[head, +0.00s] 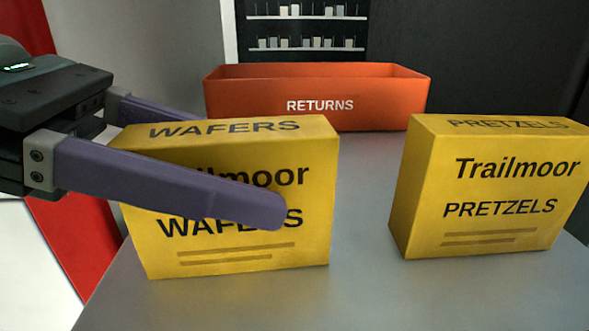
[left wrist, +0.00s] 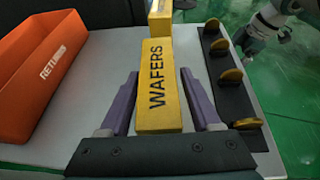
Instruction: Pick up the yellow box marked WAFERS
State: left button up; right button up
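The yellow WAFERS box (head: 240,245) stands upright on the grey table on the left in the head view. In the left wrist view the WAFERS box (left wrist: 158,110) runs lengthwise between my fingers. My left gripper (head: 255,180) has its purple fingers spread around the box. One finger crosses the printed front; the other goes behind the box, its tip hidden in the head view. In the left wrist view the left gripper (left wrist: 159,74) is open, with a gap on each side of the box. My right gripper does not show clearly in either view.
A yellow PRETZELS box (head: 480,190) stands to the right, clear of the WAFERS box. An orange RETURNS bin (head: 320,90) stands behind. A black strip with several gold discs (left wrist: 229,75) lies beside the boxes. Bare table (head: 362,200) separates the two boxes.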

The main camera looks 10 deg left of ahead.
pick_arm(q)
grip_shut()
jog(key=shift+r, duration=0.1)
dwell(0.4)
